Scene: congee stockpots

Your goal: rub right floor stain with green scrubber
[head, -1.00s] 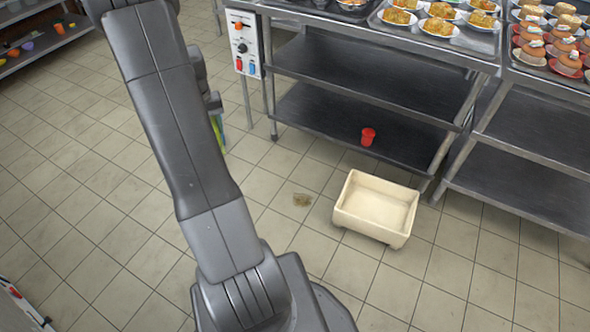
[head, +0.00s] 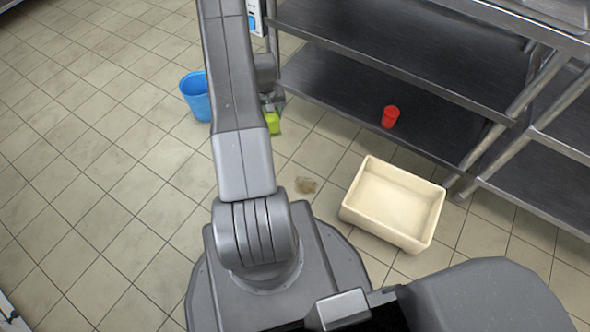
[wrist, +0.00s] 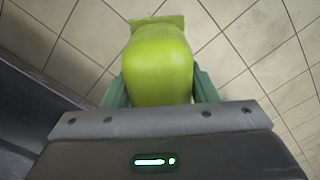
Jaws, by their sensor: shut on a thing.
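The green scrubber (wrist: 158,68) fills the middle of the wrist view, between the two fingers of my gripper (wrist: 160,88), which is shut on it. In the head view the yellow-green scrubber (head: 272,123) shows just right of my arm, above the tiled floor; I cannot tell whether it touches the floor. My gripper (head: 271,104) is partly hidden by my arm there. A brownish floor stain (head: 306,185) lies on the tiles, nearer to me than the scrubber and a little to its right. No stain shows in the wrist view.
A cream bin (head: 393,203) stands on the floor right of the stain. A red cup (head: 390,116) sits on the lower shelf (head: 340,100) of a steel rack. A blue bucket (head: 196,96) stands left of my arm. The floor at left is clear.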

